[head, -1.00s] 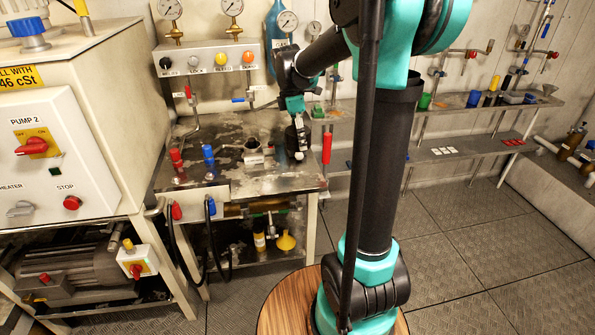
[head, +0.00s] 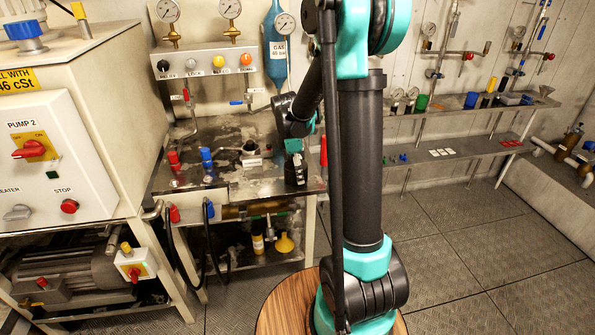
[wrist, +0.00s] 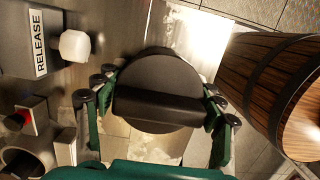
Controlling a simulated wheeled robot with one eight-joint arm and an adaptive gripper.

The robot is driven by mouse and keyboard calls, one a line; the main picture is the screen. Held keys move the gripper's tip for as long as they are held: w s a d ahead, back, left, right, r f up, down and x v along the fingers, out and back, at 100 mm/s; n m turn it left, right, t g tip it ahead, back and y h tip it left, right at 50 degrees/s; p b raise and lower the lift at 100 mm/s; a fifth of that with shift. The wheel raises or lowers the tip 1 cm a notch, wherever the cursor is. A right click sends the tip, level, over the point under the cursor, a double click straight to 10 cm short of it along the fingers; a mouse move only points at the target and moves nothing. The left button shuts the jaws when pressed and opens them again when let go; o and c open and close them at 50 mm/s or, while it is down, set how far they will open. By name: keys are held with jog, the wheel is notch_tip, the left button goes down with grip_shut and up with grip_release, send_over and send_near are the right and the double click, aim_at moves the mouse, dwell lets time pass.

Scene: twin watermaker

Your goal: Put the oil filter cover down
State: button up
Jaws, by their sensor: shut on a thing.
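The oil filter cover (wrist: 158,74) is a black round disc with a thick bar handle across it. In the wrist view it lies between the green and black fingers of my gripper (wrist: 155,97), which is shut on it. In the head view my gripper (head: 296,171) is low at the right front part of the metal workbench (head: 232,186). The cover is hard to make out there against the dark gripper. I cannot tell whether its underside touches the bench top.
A small round fitting (head: 250,148) stands on the bench, left of my gripper. Red (head: 173,160) and blue (head: 207,157) handles stand further left. In the wrist view, a white knob (wrist: 74,45) beside a RELEASE label (wrist: 40,43) is close on the left.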

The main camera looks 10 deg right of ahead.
aim_at(293, 165)
jog(key=o, duration=1.4)
jog(key=shift+f, duration=0.1)
jog(key=r, duration=0.3)
jog(key=a+r, duration=0.1)
jog(key=r, duration=0.7)
jog(key=shift+a+r, duration=0.15)
jog(key=shift+a, duration=0.2)
jog(key=shift+r, duration=0.25)
jog(key=shift+s, duration=0.2)
jog(key=s+d+f+m+t, duration=0.1)
jog(key=s+f+m, duration=0.3)
jog(key=s+m, duration=0.2)
jog(key=s+d+f+m+t+y, duration=0.1)
jog(key=s+f+m, duration=0.3)
jog(key=s+m, duration=0.2)
jog(key=s+d+f+m+t, duration=0.1)
jog(key=s+f+m, duration=0.3)
jog(key=s, duration=0.5)
jog(key=shift+s+d+f+m+t+y, duration=0.1)
jog(key=shift+s+d+m+t+y, duration=0.15)
jog(key=shift+m, duration=0.25)
jog(key=shift+s+d+f+m+t+y, duration=0.1)
jog(key=shift+m+t+y, duration=0.05)
jog(key=shift+m+t, duration=0.3)
